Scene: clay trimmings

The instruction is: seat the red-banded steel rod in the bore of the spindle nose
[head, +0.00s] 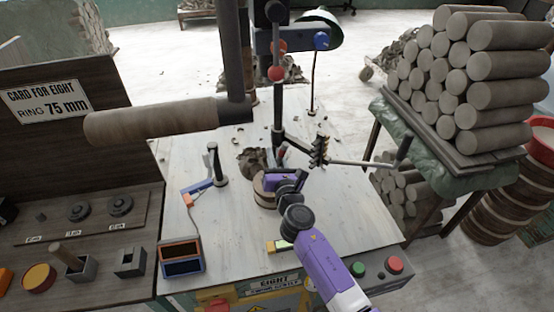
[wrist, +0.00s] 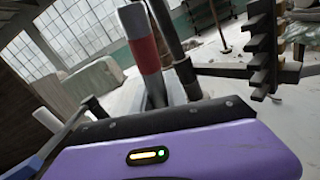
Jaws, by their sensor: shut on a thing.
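The red-banded steel rod (wrist: 147,50) stands up beyond my purple gripper body in the wrist view, grey at its tip with a wide red band below. In the head view only a small red and grey part of the rod (head: 283,155) shows above my gripper (head: 284,181). My gripper is shut on the rod, with its lower part hidden by the hand. A dark upright shaft (head: 278,108) comes down from the machine head behind the rod. I cannot make out the bore of the spindle nose, or whether the rod touches it.
A round wooden block (head: 262,195) is beside my gripper. A dark toothed piece (head: 318,151) on a bar stands to the right. A clay heap (head: 254,160) lies behind. An upright post (head: 217,163) and a blue-orange box (head: 181,256) stand left. The front right tabletop (head: 365,225) is clear.

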